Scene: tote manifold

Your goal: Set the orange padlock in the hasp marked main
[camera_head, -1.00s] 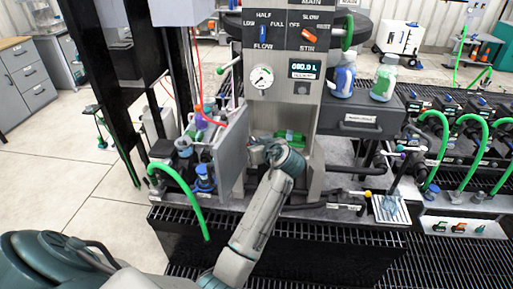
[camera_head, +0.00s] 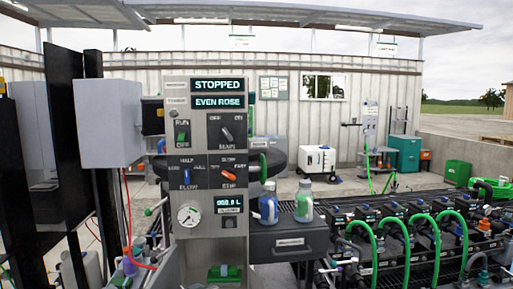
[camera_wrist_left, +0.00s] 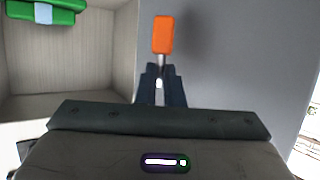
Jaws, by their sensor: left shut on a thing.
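In the left wrist view, the fingers of my left gripper (camera_wrist_left: 160,86) are shut on the thin metal part below an orange padlock (camera_wrist_left: 163,35). The padlock's orange body stands out beyond the fingertips, in front of a plain grey panel (camera_wrist_left: 220,60). The gripper is beside a pale open recess (camera_wrist_left: 70,65) with a green part (camera_wrist_left: 45,12) at its top. In the head view neither gripper shows. I cannot pick out a hasp marked main in either view.
The grey control column (camera_head: 205,150) carries switches, a gauge (camera_head: 188,215) and displays, one reading STOPPED. A grey box (camera_head: 107,123) stands left of it. Blue (camera_head: 268,205) and green (camera_head: 304,203) bottles stand on a dark drawer unit (camera_head: 288,242). Green hoses (camera_head: 425,232) lie right.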

